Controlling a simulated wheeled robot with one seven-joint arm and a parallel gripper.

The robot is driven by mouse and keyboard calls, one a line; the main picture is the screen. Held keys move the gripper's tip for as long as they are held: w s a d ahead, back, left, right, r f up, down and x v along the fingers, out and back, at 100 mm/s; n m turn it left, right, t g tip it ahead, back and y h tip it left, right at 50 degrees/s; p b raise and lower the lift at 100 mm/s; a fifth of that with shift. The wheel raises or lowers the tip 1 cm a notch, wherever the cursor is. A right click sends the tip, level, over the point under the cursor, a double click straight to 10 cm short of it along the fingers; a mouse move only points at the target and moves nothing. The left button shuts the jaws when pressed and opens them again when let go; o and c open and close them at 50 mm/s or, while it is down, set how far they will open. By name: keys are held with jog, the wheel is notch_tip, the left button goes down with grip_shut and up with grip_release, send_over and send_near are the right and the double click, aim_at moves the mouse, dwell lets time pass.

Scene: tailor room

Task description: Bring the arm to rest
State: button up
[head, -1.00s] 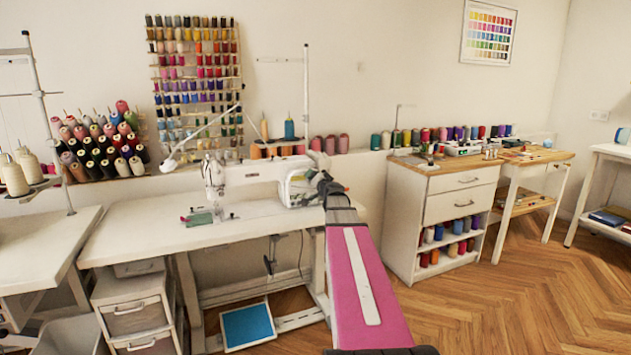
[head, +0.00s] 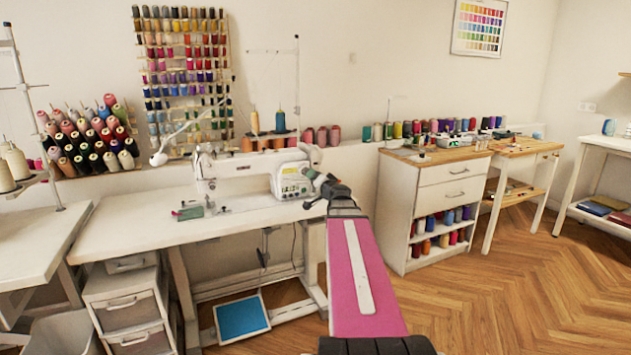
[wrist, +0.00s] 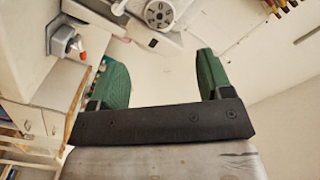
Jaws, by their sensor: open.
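My arm reaches forward in the head view as a pink link with a white stripe, towards the right end of the sewing table. In the head view my gripper is at the far end of the arm, beside the sewing machine (head: 250,172), and its fingers are hard to make out. In the wrist view my gripper (wrist: 158,80) shows two green fingers set wide apart. Nothing is between them. Part of a white machine with a round dial (wrist: 160,14) lies beyond the fingers.
The white sewing table (head: 130,222) stands below the machine. A drawer cabinet (head: 440,195) stands to the right of my arm, with a wooden side table (head: 525,148) beyond it. Thread cones (head: 85,142) are at the left. The wooden floor (head: 500,275) at right is clear.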

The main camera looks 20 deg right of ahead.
jog(key=s+a+f+n+g+y, duration=0.3)
jog(key=s+a+f+n+g, duration=0.15)
jog(key=a+f, duration=0.5)
jog(key=s+a+f+n+g+y, duration=0.25)
jog(key=a+f+g, duration=0.25)
jog(key=a+f, duration=0.5)
jog(key=s+a+f+g+h, duration=0.2)
jog(key=s+f+g+h, duration=0.1)
jog(key=s+f, duration=0.3)
jog(key=s+a+f+n+g+h, duration=0.1)
jog(key=s+f+g, duration=0.4)
jog(key=s, duration=0.5)
jog(key=shift+a+f+n+h, duration=0.3)
jog(key=shift+a+f+h, duration=0.5)
jog(key=shift+h, duration=0.25)
